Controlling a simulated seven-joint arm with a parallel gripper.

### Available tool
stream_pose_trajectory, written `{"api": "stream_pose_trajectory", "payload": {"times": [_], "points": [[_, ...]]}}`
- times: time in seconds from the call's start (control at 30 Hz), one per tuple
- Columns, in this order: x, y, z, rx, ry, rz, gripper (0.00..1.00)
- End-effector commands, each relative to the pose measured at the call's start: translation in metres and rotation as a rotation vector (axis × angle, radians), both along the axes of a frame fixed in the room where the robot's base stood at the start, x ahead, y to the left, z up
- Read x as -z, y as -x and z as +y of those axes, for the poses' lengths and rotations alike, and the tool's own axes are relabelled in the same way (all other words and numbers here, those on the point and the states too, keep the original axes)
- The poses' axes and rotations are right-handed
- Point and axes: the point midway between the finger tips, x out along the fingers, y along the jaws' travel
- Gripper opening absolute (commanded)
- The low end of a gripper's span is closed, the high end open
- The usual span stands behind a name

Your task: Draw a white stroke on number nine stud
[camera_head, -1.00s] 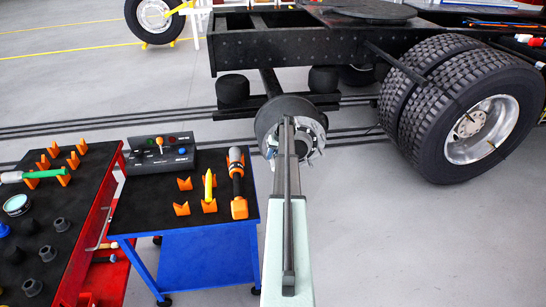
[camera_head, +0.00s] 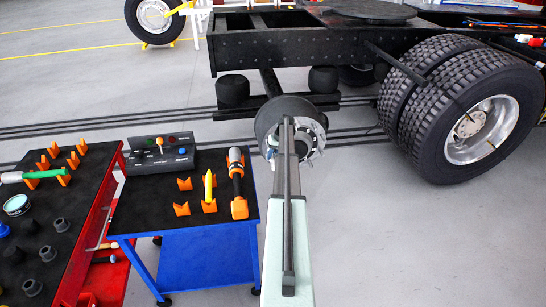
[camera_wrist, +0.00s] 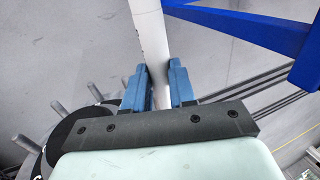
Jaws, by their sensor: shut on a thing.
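The wheel hub (camera_head: 268,117) with its studs is on the axle end in the head view, partly hidden behind my arm. In the wrist view the dark hub face (camera_wrist: 75,128) is at the lower left, with several grey studs (camera_wrist: 60,108) sticking out. My gripper (camera_wrist: 157,86) has blue fingers shut on a white, pen-like marker (camera_wrist: 152,35), which runs up out of the picture. The studs are to the left of the fingers, apart from them as far as I see. The stud numbers are not readable, and part of the hub is hidden behind my gripper.
A blue cart (camera_head: 222,225) holds a control box (camera_head: 162,155), a power tool (camera_head: 237,185) and orange holders. A red cart (camera_head: 93,215) stands left of it. Double tyres (camera_head: 460,100) are at the right. A blue frame (camera_wrist: 250,30) crosses the wrist view's upper right.

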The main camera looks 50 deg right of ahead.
Motion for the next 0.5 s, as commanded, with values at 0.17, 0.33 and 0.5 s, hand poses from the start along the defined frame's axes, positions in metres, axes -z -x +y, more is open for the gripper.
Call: {"api": "stream_pose_trajectory", "payload": {"times": [0.17, 0.33, 0.5], "points": [[-0.0001, -0.0019, -0.0018, 0.000, 0.000, 0.000, 0.00], [-0.0001, -0.0033, -0.0033, 0.000, 0.000, 0.000, 0.00], [-0.0001, -0.0047, -0.0048, 0.000, 0.000, 0.000, 0.00]]}}
